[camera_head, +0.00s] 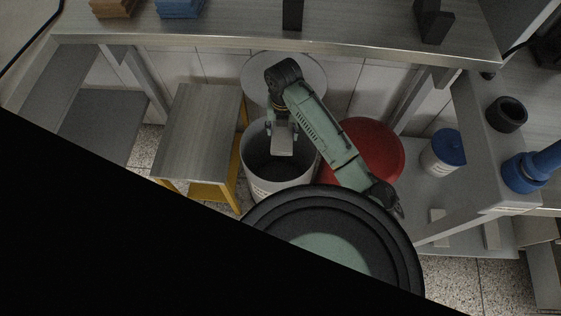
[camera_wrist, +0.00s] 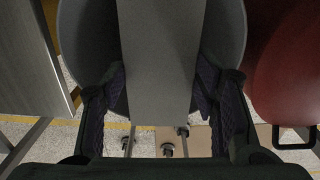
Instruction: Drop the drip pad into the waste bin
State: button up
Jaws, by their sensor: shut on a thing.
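The drip pad (camera_head: 283,146) is a flat grey rectangle held in my gripper (camera_head: 281,125). In the wrist view the pad (camera_wrist: 158,60) sits between the two dark fingers of my gripper (camera_wrist: 161,88), which are shut on its sides. The grey waste bin (camera_head: 279,187) is an open round container with a dark interior, standing on the floor. In the head view the pad appears over the bin's opening, towards its back. In the wrist view the bin (camera_wrist: 84,38) shows on both sides of the pad, which hides its middle. The exact height above the rim is hard to tell.
A red round bin (camera_head: 372,147) stands right of the grey bin, partly behind my arm. A stool (camera_head: 198,128) with a grey top and yellow frame stands close on the left. A bench edge (camera_head: 350,50) runs behind. A blue-lidded tub (camera_head: 443,155) sits on the right shelf.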

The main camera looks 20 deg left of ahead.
notch_tip(320, 180, down, 6)
jog(key=b, duration=0.3)
jog(key=shift+r+b, duration=0.1)
jog(key=shift+b, duration=0.25)
jog(key=o, duration=1)
jog(key=shift+o, duration=0.2)
jog(key=shift+r, duration=0.1)
notch_tip(320, 180, up, 11)
jog(key=shift+f, duration=0.1)
jog(key=shift+r, duration=0.6)
